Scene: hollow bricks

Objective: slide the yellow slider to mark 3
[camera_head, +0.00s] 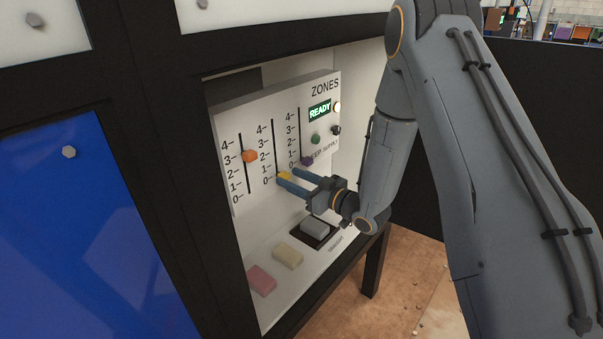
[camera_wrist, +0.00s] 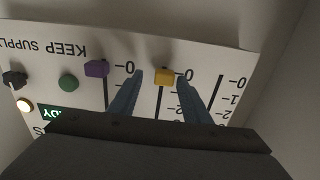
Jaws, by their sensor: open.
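The yellow slider (camera_head: 285,176) sits at the 0 end of the middle track on the white ZONES panel (camera_head: 322,98). It also shows in the wrist view (camera_wrist: 165,76), which sees the panel upside down, beside a 0 mark. My gripper (camera_head: 288,178) is open, with one blue finger on each side of the yellow slider. In the wrist view my gripper (camera_wrist: 160,82) has visible gaps between its fingers and the knob; whether the tips reach past its front face I cannot tell. Mark 3 is higher on the same scale.
The orange slider (camera_head: 250,156) stands near mark 3 on the left track. The purple slider (camera_head: 307,161) is at 0 on the right track, close to my finger. A green READY display (camera_head: 320,110) is lit.

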